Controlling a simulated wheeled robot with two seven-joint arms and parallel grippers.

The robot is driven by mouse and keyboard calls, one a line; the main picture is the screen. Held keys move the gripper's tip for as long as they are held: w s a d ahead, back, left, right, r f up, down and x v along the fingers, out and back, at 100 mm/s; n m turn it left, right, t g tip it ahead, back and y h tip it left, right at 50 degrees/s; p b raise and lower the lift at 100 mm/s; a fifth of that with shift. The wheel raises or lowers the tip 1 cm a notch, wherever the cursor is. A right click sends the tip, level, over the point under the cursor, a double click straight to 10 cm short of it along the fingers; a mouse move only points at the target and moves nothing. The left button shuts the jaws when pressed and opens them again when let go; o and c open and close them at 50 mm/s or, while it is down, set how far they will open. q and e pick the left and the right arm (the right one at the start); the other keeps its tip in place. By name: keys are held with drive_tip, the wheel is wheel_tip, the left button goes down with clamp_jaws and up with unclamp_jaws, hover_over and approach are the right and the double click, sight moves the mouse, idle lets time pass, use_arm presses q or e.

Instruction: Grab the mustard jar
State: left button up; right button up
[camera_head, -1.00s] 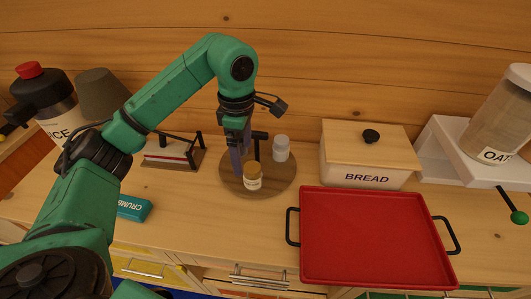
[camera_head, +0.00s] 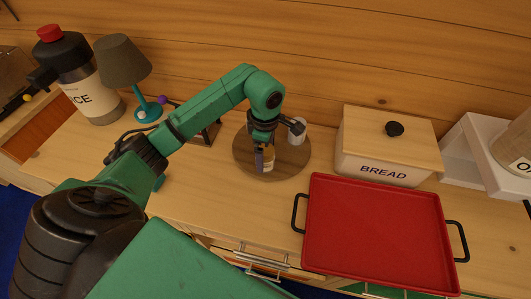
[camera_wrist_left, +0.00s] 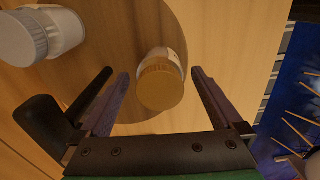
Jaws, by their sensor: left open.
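The mustard jar (camera_wrist_left: 162,80) has a mustard-brown lid and a pale label, and stands on a round wooden board (camera_head: 243,160). In the head view the jar (camera_head: 268,165) is partly hidden behind my left gripper. My left gripper (camera_head: 262,160) reaches down over the board at the jar. In the left wrist view the open fingers of my left gripper (camera_wrist_left: 160,92) stand on either side of the jar, with a gap visible at each side. My right gripper is not in view.
A white-lidded jar (camera_head: 297,132) stands on the same board, and shows in the left wrist view (camera_wrist_left: 42,35). A bread box (camera_head: 385,150) and a red tray (camera_head: 380,235) are to the right. A lamp (camera_head: 123,62) and a large bottle (camera_head: 80,75) stand at left.

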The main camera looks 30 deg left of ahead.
use_arm(q)
drive_tip(key=shift+s+f, duration=0.1)
drive_tip(key=shift+f, duration=0.7)
clamp_jaws()
drive_tip(key=shift+r, duration=0.1)
drive_tip(key=r, duration=0.2)
drive_tip(key=r+b, duration=0.1)
drive_tip(key=r, duration=0.2)
drive_tip(key=r+b, duration=0.1)
drive_tip(key=r, duration=0.1)
drive_tip(key=shift+w+r, duration=0.25)
drive_tip(key=shift+r, duration=0.05)
wheel_tip(320, 180, up, 12)
drive_tip(key=p, duration=0.2)
drive_tip(key=shift+r+p, duration=0.15)
drive_tip(key=shift+p, duration=0.15)
